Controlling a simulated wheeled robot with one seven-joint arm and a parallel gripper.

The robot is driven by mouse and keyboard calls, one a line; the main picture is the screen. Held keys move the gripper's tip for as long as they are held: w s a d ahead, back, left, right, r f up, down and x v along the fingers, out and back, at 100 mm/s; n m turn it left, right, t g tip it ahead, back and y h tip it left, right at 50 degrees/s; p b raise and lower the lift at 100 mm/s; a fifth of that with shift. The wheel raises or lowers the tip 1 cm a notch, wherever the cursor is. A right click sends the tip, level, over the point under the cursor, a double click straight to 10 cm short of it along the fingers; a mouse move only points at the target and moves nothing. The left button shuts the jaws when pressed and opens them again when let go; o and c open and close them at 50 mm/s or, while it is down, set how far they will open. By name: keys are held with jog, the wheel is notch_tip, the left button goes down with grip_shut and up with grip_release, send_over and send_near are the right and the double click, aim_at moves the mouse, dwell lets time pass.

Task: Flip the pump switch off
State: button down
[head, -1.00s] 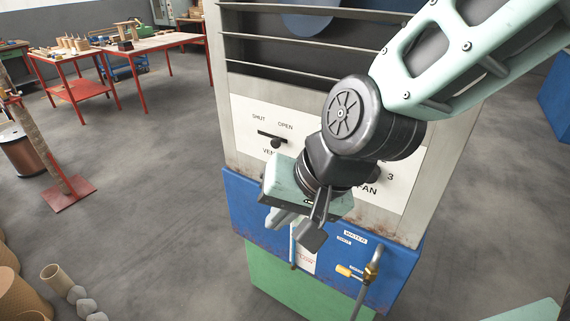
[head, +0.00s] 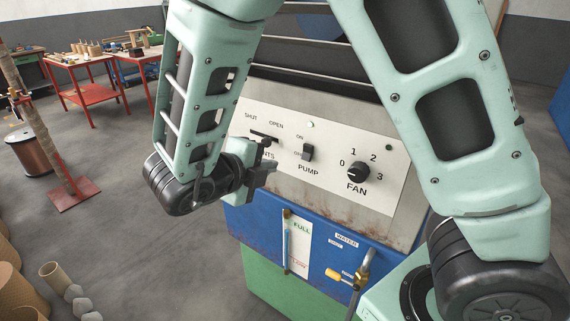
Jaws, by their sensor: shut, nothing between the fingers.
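The pump switch (head: 308,152) is a small dark toggle on the white control panel (head: 395,190), between an ON mark above and a partly covered OFF mark below. PUMP is printed under it. I cannot tell for sure which way its lever leans. My gripper (head: 268,166) is shut and empty, just left of the pump switch. It points right and appears apart from the switch. It hides part of the vents label and the area around the vents slider (head: 263,137).
The fan knob (head: 357,171) is right of the pump switch. My arm links cover the right side. Red tables (head: 85,84) stand far left.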

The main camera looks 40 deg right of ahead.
jog(key=shift+s, duration=0.1)
jog(key=shift+d, duration=0.1)
jog(key=p, duration=0.3)
send_near(307, 160)
jog(key=x, duration=0.6)
jog(key=shift+d+f, duration=0.3)
jog(key=shift+d, duration=0.05)
jog(key=shift+w+d+f+h+b, duration=0.25)
jog(key=shift+f+b, duration=0.25)
jog(key=shift+b, duration=0.4)
jog(key=shift+r, duration=0.3)
